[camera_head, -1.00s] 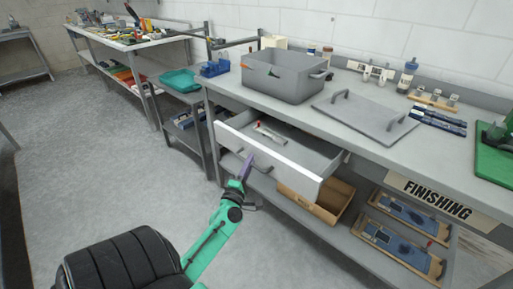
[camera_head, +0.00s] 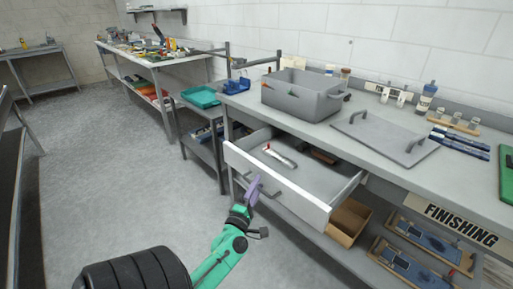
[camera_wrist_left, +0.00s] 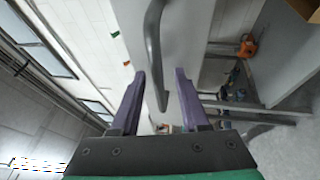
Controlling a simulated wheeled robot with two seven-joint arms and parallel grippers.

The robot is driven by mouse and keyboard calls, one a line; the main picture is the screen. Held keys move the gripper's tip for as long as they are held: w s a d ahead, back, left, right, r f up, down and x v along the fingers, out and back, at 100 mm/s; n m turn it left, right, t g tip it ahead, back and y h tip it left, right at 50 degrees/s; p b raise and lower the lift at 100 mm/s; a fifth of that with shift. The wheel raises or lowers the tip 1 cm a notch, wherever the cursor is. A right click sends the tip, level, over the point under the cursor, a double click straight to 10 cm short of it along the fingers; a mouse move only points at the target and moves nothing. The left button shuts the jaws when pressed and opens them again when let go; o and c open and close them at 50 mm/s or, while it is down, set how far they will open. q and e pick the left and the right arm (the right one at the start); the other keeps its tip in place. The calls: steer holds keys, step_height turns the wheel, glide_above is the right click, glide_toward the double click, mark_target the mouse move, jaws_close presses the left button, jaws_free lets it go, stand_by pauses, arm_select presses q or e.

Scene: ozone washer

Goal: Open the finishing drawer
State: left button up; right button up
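The finishing drawer (camera_head: 290,196) under the workbench stands pulled well out, with its white front panel towards me. Inside it lie a red-and-white tool and a brown item. Its dark bar handle (camera_head: 268,190) is on the front panel, and the handle also shows in the left wrist view (camera_wrist_left: 153,45). My left gripper (camera_head: 252,190), with purple fingers, is right at the handle. In the left wrist view the fingers are apart, with the lower end of the handle between the tips; I see no clear contact. My right gripper is not in view.
The workbench (camera_head: 300,122) carries a grey bin (camera_head: 302,98) and a grey lid (camera_head: 385,140). A FINISHING label (camera_head: 460,224) is on its front edge. A cardboard box (camera_head: 348,222) and blue trays (camera_head: 425,250) sit on the lower shelf. The floor at left is clear.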

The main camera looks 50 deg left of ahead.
arm_select(q)
steer(key=b+v, duration=0.3)
steer(key=v, duration=1.1)
steer(key=shift+s, duration=0.25)
steer(key=shift+f, duration=0.1)
